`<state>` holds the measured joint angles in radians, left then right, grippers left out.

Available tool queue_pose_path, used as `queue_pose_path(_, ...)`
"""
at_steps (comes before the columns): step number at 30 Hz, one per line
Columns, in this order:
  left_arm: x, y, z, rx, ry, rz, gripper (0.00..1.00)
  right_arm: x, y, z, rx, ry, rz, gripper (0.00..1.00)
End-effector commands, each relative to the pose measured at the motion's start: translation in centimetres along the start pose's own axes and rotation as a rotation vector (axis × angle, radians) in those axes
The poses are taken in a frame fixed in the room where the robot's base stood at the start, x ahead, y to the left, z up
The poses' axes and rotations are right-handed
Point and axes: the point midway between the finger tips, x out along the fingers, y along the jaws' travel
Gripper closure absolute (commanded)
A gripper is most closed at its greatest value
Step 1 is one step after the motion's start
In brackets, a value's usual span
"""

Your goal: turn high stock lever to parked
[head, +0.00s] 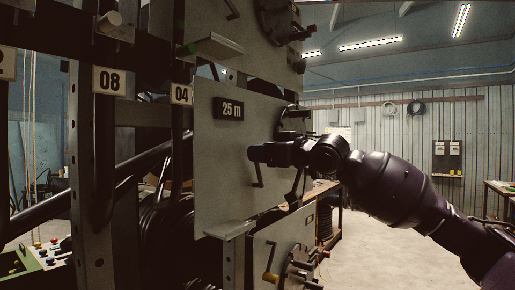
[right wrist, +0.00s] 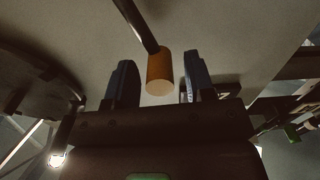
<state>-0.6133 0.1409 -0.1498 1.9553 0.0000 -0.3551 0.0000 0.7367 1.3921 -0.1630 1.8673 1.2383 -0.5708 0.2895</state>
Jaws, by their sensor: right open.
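A lever with a dark rod and an orange-brown cylindrical grip (right wrist: 160,72) shows in the right wrist view. My right gripper (right wrist: 160,82) is open, with one finger on each side of the grip and a visible gap on both sides. In the head view my right gripper (head: 253,153) is in front of the grey panel marked 25 m (head: 222,200). A thin dark lever rod (head: 258,172) shows just below it. My gripper hides part of that lever in the head view. My left gripper is not in view.
Above is another grey panel (head: 205,18) with a dark handle. Below is a panel with a yellow-gripped crank (head: 270,277). A small shelf plate (head: 229,229) juts out under the middle panel. Rack posts with tags 08 (head: 109,81) and 04 stand left. The floor at right is open.

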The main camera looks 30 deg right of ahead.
Motion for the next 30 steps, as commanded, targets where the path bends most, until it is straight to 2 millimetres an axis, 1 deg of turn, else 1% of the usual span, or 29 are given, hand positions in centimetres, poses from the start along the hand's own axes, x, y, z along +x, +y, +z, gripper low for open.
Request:
queue_pose_path(3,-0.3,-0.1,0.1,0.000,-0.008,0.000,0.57,1.0,0.0,-0.1,0.000,0.001,0.000,0.51)
queue_pose_path(6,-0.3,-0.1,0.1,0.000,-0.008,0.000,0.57,1.4,0.0,-0.1,-0.001,0.000,-0.001,0.51)
queue_pose_path(15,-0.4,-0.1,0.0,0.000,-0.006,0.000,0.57,1.6,0.0,0.0,-0.002,-0.001,0.000,0.51)
queue_pose_path(17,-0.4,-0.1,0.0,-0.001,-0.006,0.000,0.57,1.5,0.0,0.0,-0.002,-0.001,0.000,0.59)
queue_pose_path(25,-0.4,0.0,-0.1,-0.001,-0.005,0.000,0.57,1.5,0.0,0.0,-0.002,0.000,0.000,1.00)
queue_pose_path(30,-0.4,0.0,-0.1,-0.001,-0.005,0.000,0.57,1.5,0.0,0.0,-0.002,0.000,0.000,1.00)
